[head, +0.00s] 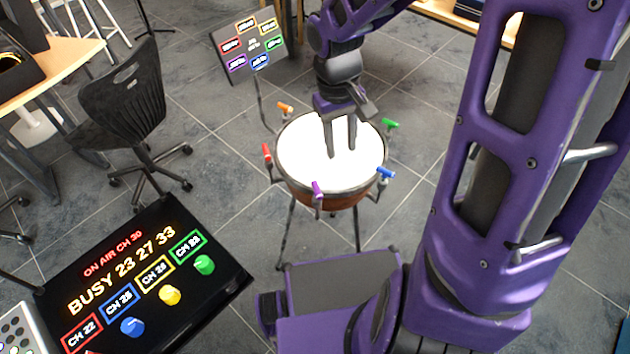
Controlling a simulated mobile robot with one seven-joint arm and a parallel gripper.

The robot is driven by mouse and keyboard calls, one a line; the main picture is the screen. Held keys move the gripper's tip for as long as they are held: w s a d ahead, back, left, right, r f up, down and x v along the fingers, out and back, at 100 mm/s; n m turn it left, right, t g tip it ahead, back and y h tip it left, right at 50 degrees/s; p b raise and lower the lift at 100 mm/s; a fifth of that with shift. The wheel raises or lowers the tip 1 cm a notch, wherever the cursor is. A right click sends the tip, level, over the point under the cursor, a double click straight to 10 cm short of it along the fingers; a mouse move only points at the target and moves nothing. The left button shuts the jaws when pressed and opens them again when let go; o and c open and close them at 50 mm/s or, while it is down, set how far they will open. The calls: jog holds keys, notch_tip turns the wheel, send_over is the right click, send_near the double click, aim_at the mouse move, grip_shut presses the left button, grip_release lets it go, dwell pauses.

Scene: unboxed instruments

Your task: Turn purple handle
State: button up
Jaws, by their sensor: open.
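The purple handle (317,188) is on the near rim of a round drum (300,155) with a white top and a brown body. It stands out from the rim on the side nearest my body. My gripper (342,153) is above the white drum top, pointing down, with its two fingers apart and nothing between them. It is behind and slightly right of the purple handle, clear of it. Whether the fingertips touch the drum top I cannot tell.
Other rim handles are red (267,153), orange (285,108), green (390,123) and blue (385,173). A sign with coloured labels (250,45) stands behind the drum. A black panel with coloured knobs (150,285) is at lower left, and a black chair (125,95) stands left.

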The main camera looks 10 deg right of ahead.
jog(key=r+n+y, duration=0.1)
jog(key=r, duration=0.1)
send_over(317, 189)
jog(key=shift+t, duration=0.3)
notch_tip(317, 189, down, 18)
jog(key=b, duration=0.5)
jog(key=shift+r, duration=0.1)
grip_shut()
